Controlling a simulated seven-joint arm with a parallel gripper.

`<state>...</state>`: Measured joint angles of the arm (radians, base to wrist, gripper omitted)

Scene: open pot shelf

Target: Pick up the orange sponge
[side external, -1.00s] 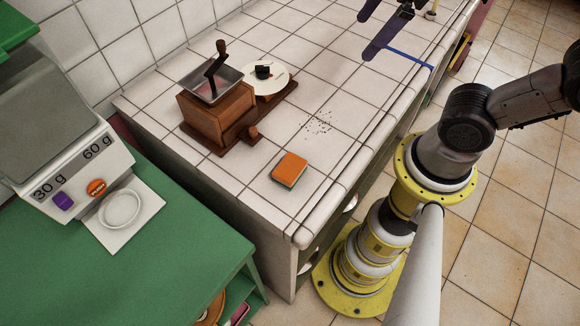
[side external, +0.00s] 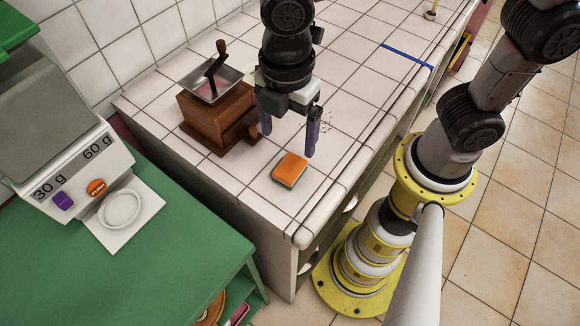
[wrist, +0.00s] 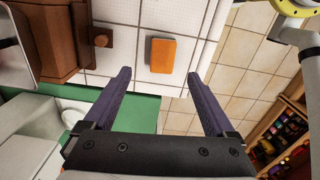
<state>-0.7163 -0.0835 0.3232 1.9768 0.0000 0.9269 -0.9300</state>
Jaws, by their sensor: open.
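The orange sponge (side external: 290,168), with a dark green underside, lies flat on the white tiled counter near its front edge. My gripper (side external: 289,144) is above the counter, just behind and above the sponge in the side view, with its purple fingers apart and pointing down. In the wrist view the sponge (wrist: 162,55) lies beyond the fingertips, between the lines of the two fingers. My gripper (wrist: 158,78) is open and empty there, and its fingers do not touch the sponge.
A wooden coffee grinder (side external: 215,108) with a crank stands left of my gripper on the counter. Dark crumbs lie right of my fingers. A blue strip (side external: 407,55) lies farther right. A scale (side external: 70,165) stands on the green table (side external: 190,262) at the left.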

